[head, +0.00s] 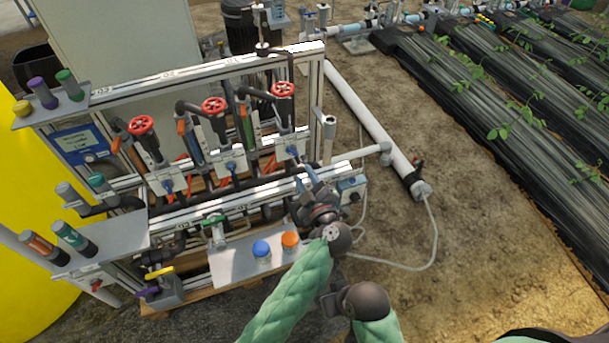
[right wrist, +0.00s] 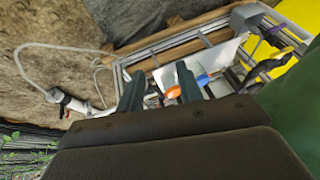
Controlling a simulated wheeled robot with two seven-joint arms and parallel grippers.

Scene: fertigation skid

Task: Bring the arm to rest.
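My left gripper (head: 305,177) is over the right part of the skid's lower rail in the head view. Its two blue-grey fingers look apart, with nothing visible between them. My right gripper shows in the right wrist view (right wrist: 158,92). Its two dark fingers stand apart with nothing held between them. The orange-lidded jar (right wrist: 172,88) is seen beyond the gap. My right gripper's fingers cannot be made out in the head view.
The skid carries red handwheels (head: 213,106), a blue-lidded jar (head: 261,248) and an orange-lidded jar (head: 290,240) on its front shelf (head: 230,262). A white pipe (head: 360,110) and a loose hose (head: 432,235) lie right. Bare soil (head: 480,265) is open at lower right.

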